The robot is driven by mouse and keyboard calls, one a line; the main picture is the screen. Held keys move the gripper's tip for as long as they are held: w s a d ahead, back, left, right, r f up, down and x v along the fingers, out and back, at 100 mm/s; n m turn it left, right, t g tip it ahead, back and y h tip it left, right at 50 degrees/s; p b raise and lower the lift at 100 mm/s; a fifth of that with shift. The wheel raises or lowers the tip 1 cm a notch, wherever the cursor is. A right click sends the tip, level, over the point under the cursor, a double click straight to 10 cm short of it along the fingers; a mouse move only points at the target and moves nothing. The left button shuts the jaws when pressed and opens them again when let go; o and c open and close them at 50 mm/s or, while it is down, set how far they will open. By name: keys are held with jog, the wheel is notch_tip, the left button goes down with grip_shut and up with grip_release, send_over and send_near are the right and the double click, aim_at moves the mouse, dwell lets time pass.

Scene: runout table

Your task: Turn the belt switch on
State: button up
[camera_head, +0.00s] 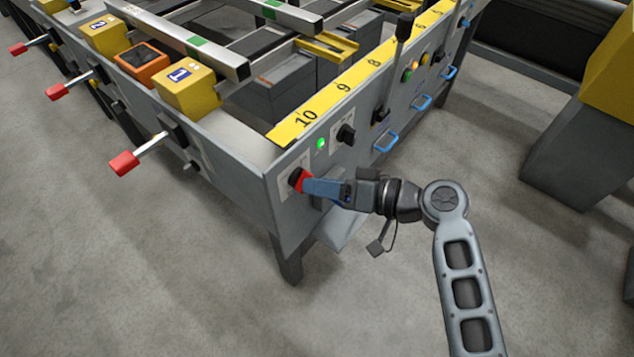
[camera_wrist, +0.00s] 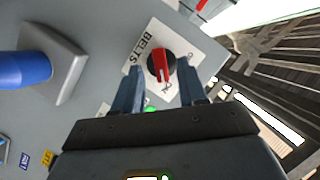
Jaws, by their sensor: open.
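The belt switch (camera_wrist: 161,66) is a round black rotary knob with a red bar, on a white plate lettered BELTS in the wrist view. Its red bar runs from upper left to lower right, its lower end by a small label that I cannot read surely. In the head view the switch (camera_head: 295,177) sits on the end panel's near left corner, partly behind my fingers. My gripper (camera_wrist: 160,84) is open, one blue finger on each side of the knob. I cannot tell whether either finger touches it.
A lit green lamp (camera_head: 320,143) and another black knob (camera_head: 346,134) are near the switch. Blue handles (camera_head: 385,142) and a black lever (camera_head: 403,27) stick out farther right. Red-tipped levers (camera_head: 124,163) project from the left side. The floor in front is clear.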

jog(key=v, duration=0.6)
jog(key=shift+s+d, duration=0.1)
dwell(0.3)
jog(key=s+d+f+m+t+h+p, duration=0.1)
jog(key=s+d+f+m+t+h, duration=0.15)
jog(key=s+f, duration=0.2)
jog(key=s+d+f+m+t+h+p, duration=0.1)
jog(key=s+d+f+m+h, duration=0.15)
jog(key=s+d+h, duration=0.2)
jog(key=s+d+r+t+h+p, duration=0.2)
jog(key=s+d+h, duration=0.25)
jog(key=s, duration=0.65)
jog(key=s+d+r+t+h+p, duration=0.1)
jog(key=s+d+r+t, duration=0.1)
jog(key=s+r, duration=0.5)
jog(key=s+d+r+n+t+h+p, duration=0.1)
jog(key=s+r+t+p, duration=0.1)
jog(key=s+r, duration=0.5)
notch_tip(320, 180, up, 7)
jog(key=shift+s+d+f, duration=0.15)
jog(key=shift+s+d, duration=0.2)
jog(key=shift+d, duration=0.05)
